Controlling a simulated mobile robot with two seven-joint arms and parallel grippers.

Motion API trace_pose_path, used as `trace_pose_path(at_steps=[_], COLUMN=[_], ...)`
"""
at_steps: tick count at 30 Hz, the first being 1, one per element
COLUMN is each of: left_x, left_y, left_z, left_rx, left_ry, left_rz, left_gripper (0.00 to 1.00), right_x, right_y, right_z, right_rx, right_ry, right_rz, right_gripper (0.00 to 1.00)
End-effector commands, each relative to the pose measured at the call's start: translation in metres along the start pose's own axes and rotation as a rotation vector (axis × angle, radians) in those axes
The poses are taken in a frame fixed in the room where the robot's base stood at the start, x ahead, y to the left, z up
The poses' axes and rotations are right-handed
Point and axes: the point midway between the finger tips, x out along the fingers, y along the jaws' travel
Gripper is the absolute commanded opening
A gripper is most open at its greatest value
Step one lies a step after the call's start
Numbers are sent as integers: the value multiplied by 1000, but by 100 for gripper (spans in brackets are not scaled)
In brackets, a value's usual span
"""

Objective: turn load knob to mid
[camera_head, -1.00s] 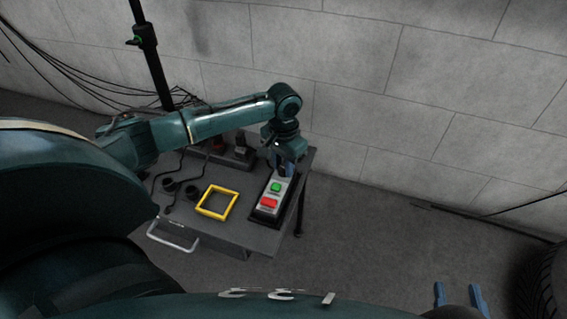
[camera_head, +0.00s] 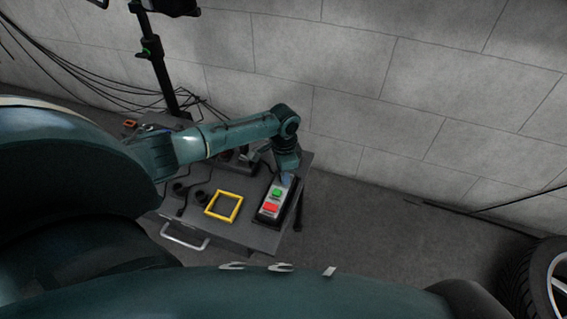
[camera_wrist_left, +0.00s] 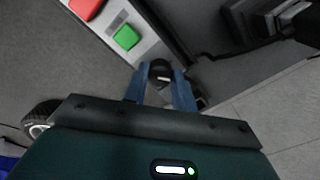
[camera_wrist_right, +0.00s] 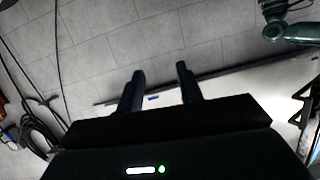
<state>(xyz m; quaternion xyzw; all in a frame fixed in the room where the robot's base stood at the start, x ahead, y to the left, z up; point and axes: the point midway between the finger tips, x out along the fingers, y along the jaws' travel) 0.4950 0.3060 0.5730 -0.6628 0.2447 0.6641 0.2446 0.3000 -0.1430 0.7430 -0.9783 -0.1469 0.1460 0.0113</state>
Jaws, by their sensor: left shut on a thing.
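The load knob (camera_wrist_left: 161,70) is dark with a white pointer mark, at the end of the grey control box (camera_head: 261,217) past the green button (camera_head: 277,192) and red button (camera_head: 270,207). My left gripper (camera_head: 286,179) points down at that end of the box. In the left wrist view its two blue fingers (camera_wrist_left: 160,84) are on either side of the knob, shut on it. In the head view the gripper hides the knob. My right gripper (camera_wrist_right: 160,84) shows only in its own wrist view, with its fingers apart and nothing between them.
The box stands on a small dark cart (camera_head: 232,231) with a yellow square frame (camera_head: 223,206) and small dark parts beside it. A black stand (camera_head: 160,72) with cables rises behind. A wheel (camera_head: 545,285) stands at the lower right. The floor right of the cart is clear.

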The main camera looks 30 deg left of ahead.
Motion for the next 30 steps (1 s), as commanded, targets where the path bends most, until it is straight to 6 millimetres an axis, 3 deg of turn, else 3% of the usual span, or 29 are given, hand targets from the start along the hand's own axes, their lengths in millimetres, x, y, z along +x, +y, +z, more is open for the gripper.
trace_pose_path(at_steps=[8,30], left_x=[-2,-1], left_y=[0,0], left_z=[-1,-1], left_rx=[264,889], left_ry=[2,3], left_rz=[0,-3], left_gripper=[3,3], right_x=[-11,-1], right_y=[4,-1], right_z=[-17,-11], right_rx=[38,52], right_ry=[17,-27], right_rz=[18,2], right_gripper=[36,36])
